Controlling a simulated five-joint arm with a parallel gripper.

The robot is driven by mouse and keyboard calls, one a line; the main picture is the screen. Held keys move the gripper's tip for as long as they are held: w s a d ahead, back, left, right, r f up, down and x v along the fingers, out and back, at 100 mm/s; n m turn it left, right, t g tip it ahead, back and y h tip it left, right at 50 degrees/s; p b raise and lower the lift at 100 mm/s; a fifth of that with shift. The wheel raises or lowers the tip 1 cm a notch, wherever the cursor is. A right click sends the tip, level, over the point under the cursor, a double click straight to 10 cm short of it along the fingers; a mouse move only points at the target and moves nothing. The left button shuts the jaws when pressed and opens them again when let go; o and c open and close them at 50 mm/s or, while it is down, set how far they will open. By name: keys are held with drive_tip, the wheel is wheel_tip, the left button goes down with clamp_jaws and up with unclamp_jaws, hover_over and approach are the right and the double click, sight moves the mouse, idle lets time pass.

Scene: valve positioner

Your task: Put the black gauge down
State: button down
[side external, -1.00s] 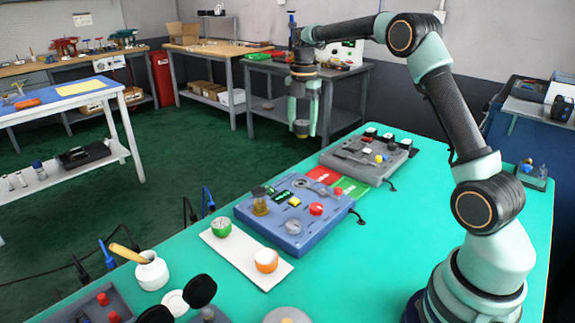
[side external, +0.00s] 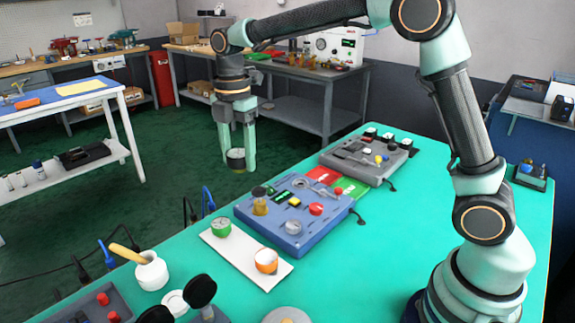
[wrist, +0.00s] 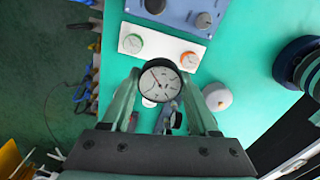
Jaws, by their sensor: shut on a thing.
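My gripper (side external: 237,162) is shut on the black gauge (side external: 236,159) and holds it in the air, beyond the far left edge of the green table in the side view. In the wrist view the gauge (wrist: 159,81) shows a white dial with a dark rim between the two fingers. A white tray (side external: 225,250) lies on the table and bears a green gauge (side external: 221,227) at its left end and an orange gauge (side external: 266,260) at its right end. The tray (wrist: 164,47) also shows in the wrist view, beyond the held gauge.
A blue panel (side external: 277,230) with knobs stands behind the tray, and a grey panel (side external: 365,160) stands farther back. A white pot (side external: 152,272) with a wooden handle stands front left. The table's right part (side external: 390,240) is clear.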

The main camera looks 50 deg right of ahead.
sight(243, 250)
drive_tip(key=shift+s+a+f, duration=0.1)
drive_tip(key=shift+s+a, duration=0.3)
drive_tip(key=shift+a, duration=0.4)
drive_tip(key=f, duration=2)
drive_tip(key=shift+s+a+f, duration=0.1)
drive_tip(key=shift+s+a, duration=0.1)
drive_tip(key=shift+a, duration=0.15)
drive_tip(key=shift+f, duration=0.15)
drive_tip(key=shift+c, duration=0.8)
unclamp_jaws()
